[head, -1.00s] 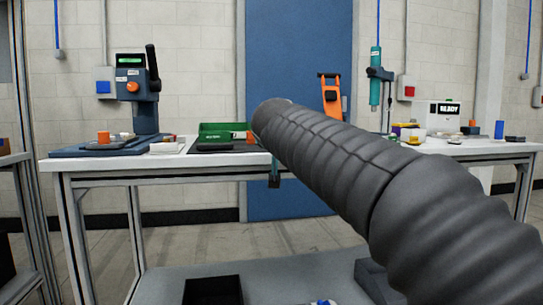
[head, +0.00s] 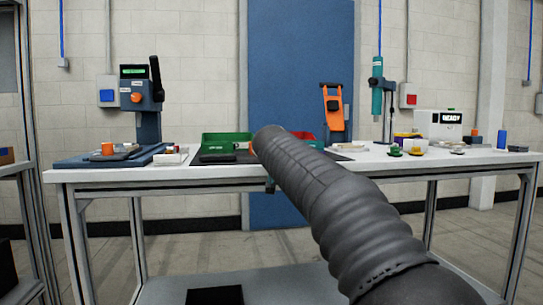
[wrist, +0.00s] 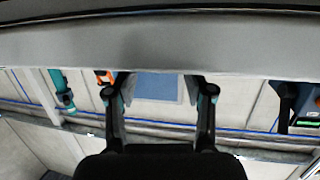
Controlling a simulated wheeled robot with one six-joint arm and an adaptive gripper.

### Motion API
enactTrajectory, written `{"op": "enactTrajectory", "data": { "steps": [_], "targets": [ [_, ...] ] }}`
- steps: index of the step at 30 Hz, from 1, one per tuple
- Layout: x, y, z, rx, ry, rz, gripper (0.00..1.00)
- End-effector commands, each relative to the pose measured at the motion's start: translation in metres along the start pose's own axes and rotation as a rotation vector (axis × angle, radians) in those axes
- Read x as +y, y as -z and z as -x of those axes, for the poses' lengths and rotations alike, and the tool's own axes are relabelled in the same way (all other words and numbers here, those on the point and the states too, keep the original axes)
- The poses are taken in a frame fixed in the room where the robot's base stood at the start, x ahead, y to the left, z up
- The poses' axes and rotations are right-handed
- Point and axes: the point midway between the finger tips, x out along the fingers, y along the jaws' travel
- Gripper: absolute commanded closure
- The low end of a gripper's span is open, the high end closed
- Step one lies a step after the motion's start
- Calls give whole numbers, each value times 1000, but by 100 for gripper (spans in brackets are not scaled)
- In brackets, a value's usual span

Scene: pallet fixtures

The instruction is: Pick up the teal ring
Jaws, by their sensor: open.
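I cannot pick out the teal ring in either view; the small parts on the bench are too small or hidden. Several small yellow and green pieces (head: 395,150) lie on the right half of the bench. My gripper (wrist: 160,86) shows in the wrist view with its two dark fingers wide apart and nothing between them. The grey edge of the bench (wrist: 160,45) crosses the wrist view beyond the fingertips. In the head view my dark arm hides nearly all of the gripper, near the front edge of the bench.
The white bench (head: 400,168) spans the head view. A press (head: 143,98) stands at left, a green bin (head: 226,140) and a red bin (head: 305,138) mid-bench. An orange fixture (head: 333,112), a teal tool column (head: 377,90) and a READY box (head: 438,124) stand at right.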

Motion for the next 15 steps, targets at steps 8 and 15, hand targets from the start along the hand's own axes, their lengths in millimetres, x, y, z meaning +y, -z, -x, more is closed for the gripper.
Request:
{"op": "enactTrajectory", "data": {
  "steps": [8, 15],
  "targets": [
    [-1, 1, -31, -1, 0, 0, 47],
    [-1, 0, -34, 0, 0, 0, 47]
  ]
}}
